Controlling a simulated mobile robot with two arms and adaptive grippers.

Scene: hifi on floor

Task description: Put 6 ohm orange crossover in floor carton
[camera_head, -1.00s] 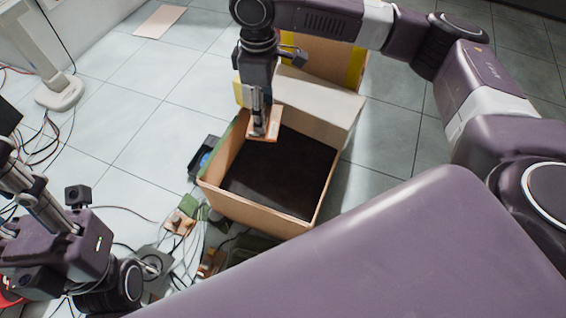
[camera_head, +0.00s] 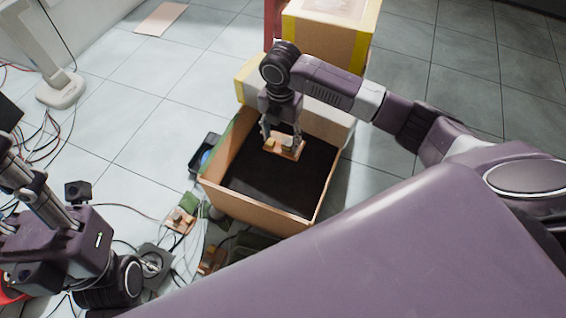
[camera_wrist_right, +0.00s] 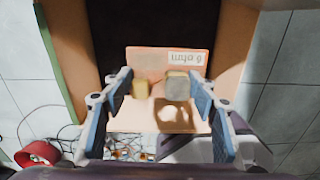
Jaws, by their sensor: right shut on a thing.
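The orange crossover (camera_head: 286,150) is a small flat board with blocky parts on it. In the right wrist view its "6 ohm" label shows on the orange board (camera_wrist_right: 150,62), with a yellow block and a grey block between the fingers. My right gripper (camera_head: 282,138) is shut on it and points down, holding it over the dark interior of the floor carton (camera_head: 258,215). I cannot tell whether the board touches the carton's bottom. My left gripper (camera_head: 32,192) is at the left edge; its fingertips are not clear.
A taped closed carton (camera_head: 325,35) stands behind the open one. Cables and small boards (camera_head: 180,220) lie on the floor left of the carton. A white stand (camera_head: 60,90) is at far left.

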